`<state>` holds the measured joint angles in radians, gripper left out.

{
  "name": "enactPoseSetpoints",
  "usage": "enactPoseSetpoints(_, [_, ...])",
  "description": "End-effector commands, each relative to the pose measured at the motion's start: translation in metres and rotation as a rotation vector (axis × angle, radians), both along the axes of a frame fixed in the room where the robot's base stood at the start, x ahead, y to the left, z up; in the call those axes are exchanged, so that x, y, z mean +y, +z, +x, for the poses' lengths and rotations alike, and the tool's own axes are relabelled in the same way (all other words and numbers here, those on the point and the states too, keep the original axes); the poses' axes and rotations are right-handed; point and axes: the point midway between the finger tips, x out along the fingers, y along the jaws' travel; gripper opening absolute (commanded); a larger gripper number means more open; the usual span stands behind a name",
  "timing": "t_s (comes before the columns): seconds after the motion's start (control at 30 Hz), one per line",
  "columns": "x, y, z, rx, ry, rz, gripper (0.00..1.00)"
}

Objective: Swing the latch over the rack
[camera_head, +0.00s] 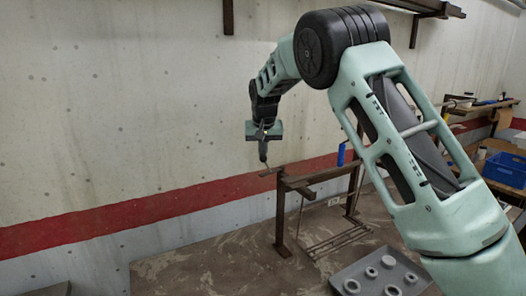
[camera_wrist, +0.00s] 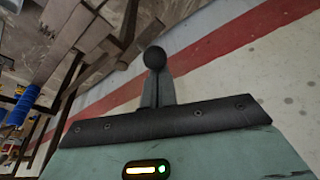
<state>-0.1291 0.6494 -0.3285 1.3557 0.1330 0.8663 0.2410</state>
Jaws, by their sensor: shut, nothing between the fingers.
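The rack (camera_head: 280,215) is a dark brown frame standing on the brown table, with upright posts, a top rail and thin rods low between them. A short brown bar, seemingly the latch (camera_head: 269,171), sticks out to the left near the top of the rack's near left post. My gripper (camera_head: 264,158) points down just above this bar, shut and empty. I cannot tell whether its tip touches the bar. In the wrist view my gripper (camera_wrist: 154,62) shows as one dark rounded tip, with the rack's brown bars (camera_wrist: 88,35) at the upper left.
A blue cylinder (camera_head: 341,155) is at the rack's far side; it also shows in the wrist view (camera_wrist: 22,105). A grey tray (camera_head: 345,277) with several pale rings lies at the front right. A blue bin (camera_head: 505,168) stands at the far right. The table's left part is bare.

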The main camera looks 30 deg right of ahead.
Motion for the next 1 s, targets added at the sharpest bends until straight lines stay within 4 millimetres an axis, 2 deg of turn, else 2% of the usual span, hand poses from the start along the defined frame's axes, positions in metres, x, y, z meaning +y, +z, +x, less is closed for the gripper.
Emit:
enactPoseSetpoints(0.27, [0.000, -0.001, -0.002, 0.000, 0.019, 0.001, 0.00])
enactPoseSetpoints(0.53, [-0.001, -0.002, -0.008, -0.001, 0.112, 0.002, 0.00])
enactPoseSetpoints(1.0, [-0.009, -0.003, -0.037, -0.001, 0.520, 0.003, 0.00])
